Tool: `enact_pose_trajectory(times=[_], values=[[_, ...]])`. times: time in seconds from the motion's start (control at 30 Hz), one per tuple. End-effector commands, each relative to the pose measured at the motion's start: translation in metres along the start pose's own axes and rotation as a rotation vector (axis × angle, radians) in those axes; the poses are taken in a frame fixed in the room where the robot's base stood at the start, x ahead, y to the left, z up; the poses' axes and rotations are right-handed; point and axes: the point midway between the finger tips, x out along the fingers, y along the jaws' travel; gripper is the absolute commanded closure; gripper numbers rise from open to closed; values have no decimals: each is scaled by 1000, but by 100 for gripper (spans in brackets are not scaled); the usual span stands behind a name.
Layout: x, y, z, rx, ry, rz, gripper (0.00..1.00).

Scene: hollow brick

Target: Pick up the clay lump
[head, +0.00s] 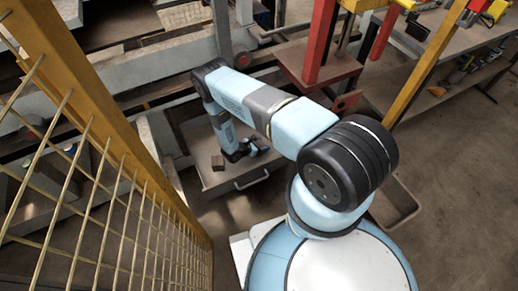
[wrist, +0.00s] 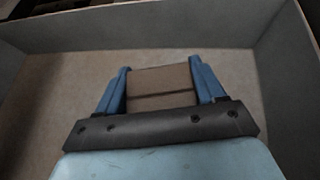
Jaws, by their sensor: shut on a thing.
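My gripper (wrist: 163,85) is shut on the clay lump (wrist: 160,80), a brown, block-like piece with a dark line across it. In the wrist view the lump lies between my two blue fingers, over the floor of an open grey drawer (wrist: 275,65). In the head view my gripper (head: 243,152) is small and dark, inside the drawer. A small brown block (head: 218,161) shows just left of it there. I cannot tell whether that block is the held lump. The gap under the lump is not clear.
The drawer (head: 222,187) has raised walls around my gripper and a handle (head: 252,180) at its front. A yellow mesh fence (head: 110,190) stands at the left. A red-post frame (head: 318,45) and a workbench (head: 425,75) stand behind. Floor at the right is clear.

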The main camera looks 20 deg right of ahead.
Motion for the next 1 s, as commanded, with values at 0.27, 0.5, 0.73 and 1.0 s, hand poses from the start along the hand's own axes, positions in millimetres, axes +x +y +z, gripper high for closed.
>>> enact_pose_trajectory(times=[0.27,0.5,0.73,1.0], values=[[0,0,0,0,0,0,68],[-3,1,6,0,-1,1,68],[-22,-5,33,-3,0,1,68],[-64,-48,73,-5,-1,1,68]])
